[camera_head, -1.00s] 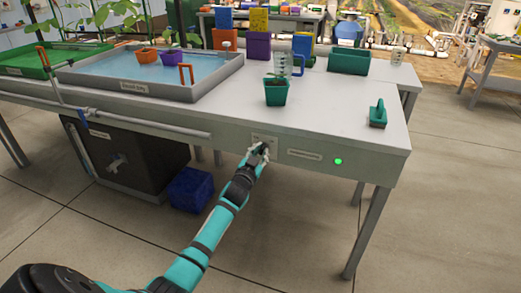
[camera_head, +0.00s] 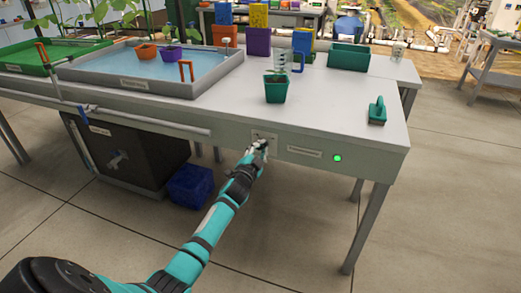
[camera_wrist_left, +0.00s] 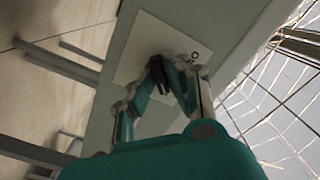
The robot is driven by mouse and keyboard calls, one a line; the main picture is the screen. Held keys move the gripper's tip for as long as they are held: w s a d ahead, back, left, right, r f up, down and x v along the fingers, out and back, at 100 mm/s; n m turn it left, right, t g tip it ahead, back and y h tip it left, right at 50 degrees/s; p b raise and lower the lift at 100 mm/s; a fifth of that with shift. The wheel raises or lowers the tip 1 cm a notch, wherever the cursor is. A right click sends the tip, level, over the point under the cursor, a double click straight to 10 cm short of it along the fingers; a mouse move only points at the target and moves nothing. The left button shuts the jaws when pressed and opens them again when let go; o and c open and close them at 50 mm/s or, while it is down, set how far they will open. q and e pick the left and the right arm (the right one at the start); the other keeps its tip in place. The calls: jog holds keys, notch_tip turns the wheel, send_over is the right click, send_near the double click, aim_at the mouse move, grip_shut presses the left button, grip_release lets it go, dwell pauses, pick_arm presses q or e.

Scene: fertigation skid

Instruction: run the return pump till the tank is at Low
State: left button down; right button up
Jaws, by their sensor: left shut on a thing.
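My left gripper (camera_head: 259,146) is at a pale switch plate (camera_head: 269,136) on the front face of the grey bench. In the left wrist view the fingers (camera_wrist_left: 166,82) close together over the plate (camera_wrist_left: 145,42), shut on a small dark knob that they mostly hide. Which position the knob points to cannot be read. A dark tank (camera_head: 150,153) stands under the bench, with a pale upright strip (camera_head: 80,145) at its left side; its level is too small to read. A blue-water tray (camera_head: 222,83) sits on the bench. My right gripper is not in view.
A green light (camera_head: 337,158) glows right of the plate. A blue crate (camera_head: 190,186) is on the floor. Floor in front is clear.

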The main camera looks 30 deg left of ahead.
pick_arm(q)
jog(key=shift+f, duration=0.1)
jog(key=c, duration=1.4)
grip_release()
jog(key=shift+o, duration=0.2)
jog(key=v, duration=1.2)
